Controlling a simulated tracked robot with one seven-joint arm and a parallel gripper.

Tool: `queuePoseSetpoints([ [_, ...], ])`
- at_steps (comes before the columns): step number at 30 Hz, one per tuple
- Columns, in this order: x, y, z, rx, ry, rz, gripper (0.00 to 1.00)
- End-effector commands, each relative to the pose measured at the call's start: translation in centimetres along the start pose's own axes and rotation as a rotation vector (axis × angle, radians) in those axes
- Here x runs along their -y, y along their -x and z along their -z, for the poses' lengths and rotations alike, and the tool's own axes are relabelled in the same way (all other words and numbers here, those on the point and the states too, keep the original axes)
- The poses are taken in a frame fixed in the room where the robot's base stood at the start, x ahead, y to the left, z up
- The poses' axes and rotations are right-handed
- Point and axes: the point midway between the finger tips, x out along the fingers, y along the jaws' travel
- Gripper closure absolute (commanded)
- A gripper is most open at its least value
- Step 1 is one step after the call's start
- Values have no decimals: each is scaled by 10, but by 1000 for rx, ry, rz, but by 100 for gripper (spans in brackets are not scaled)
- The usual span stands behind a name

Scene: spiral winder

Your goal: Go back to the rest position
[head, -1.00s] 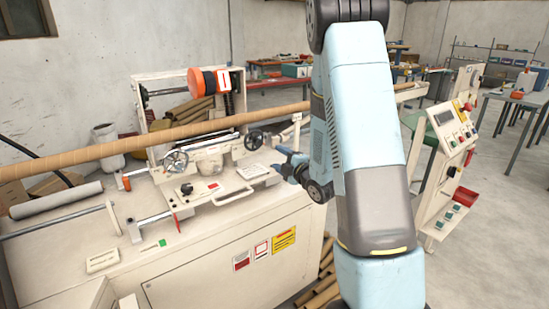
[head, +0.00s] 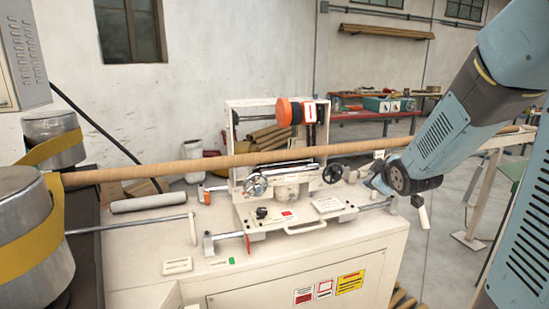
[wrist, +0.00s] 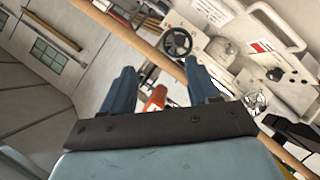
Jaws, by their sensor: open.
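My arm comes in from the right in the head view, with its wrist low beside the right end of the winding machine (head: 300,255). My gripper (wrist: 160,78) shows in the wrist view as two blue fingers standing apart. Nothing is held between them. In the head view the gripper is small and partly hidden by my wrist. A long brown paper tube (head: 225,162) runs across above the machine, and beyond the fingers in the wrist view.
Steel drums with a yellow belt (head: 42,233) stand at the far left. A red workbench (head: 365,113) stands at the back. Open floor (head: 450,195) lies right of the machine.

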Motion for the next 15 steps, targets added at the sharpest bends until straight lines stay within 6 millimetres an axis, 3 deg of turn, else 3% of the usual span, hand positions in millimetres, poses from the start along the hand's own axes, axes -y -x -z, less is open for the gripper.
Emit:
queuePoseSetpoints([
  [7,1,66,4,147,-233,65,40],
  [15,22,146,5,308,-490,147,40],
])
